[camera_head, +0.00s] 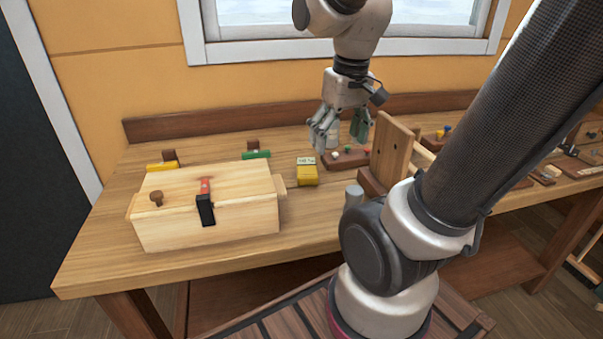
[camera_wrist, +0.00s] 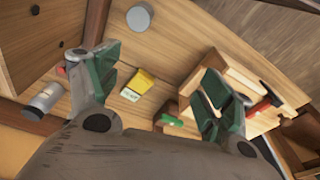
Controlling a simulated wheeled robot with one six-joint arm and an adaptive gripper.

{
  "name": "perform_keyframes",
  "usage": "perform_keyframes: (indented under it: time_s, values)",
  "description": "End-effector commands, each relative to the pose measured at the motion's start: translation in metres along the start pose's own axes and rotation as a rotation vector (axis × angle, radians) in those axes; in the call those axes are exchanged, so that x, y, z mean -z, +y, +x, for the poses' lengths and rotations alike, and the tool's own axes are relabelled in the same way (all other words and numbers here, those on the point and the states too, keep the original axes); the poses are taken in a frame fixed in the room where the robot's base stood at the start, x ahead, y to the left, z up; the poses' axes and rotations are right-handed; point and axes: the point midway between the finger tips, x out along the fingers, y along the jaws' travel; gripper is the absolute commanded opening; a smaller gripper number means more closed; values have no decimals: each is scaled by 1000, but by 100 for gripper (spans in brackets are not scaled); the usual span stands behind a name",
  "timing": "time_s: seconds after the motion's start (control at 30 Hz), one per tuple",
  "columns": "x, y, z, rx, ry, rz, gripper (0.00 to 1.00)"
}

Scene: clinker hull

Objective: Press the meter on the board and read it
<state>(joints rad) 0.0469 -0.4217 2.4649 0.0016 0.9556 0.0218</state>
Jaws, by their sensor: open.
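The meter (camera_head: 307,172) is a small yellow block with a pale display on its upper end. It sits on the wooden bench, just right of a light wooden box, and seems to touch nothing. Its display shows dark marks too small to read. In the wrist view the meter (camera_wrist: 141,81) lies between my fingers in the picture, with its pale display at the lower left. My gripper (camera_head: 340,133) is open and empty, above the bench, behind and to the right of the meter. Its green-padded fingers also show in the wrist view (camera_wrist: 156,86). I cannot tell which surface is the board.
An upright wooden stand (camera_head: 390,147) and a grey cylinder (camera_head: 354,195) are right of the meter. Bench space before the meter is clear.

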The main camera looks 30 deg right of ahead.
Motion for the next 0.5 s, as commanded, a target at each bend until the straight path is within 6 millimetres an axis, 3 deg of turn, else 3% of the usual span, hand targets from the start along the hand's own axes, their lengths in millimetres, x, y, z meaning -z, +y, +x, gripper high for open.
perform_keyframes:
  time_s: [0.27,0.5]
  values:
    - [46,8,44,-9,-133,78,80]
    - [118,21,113,-26,-208,230,80]
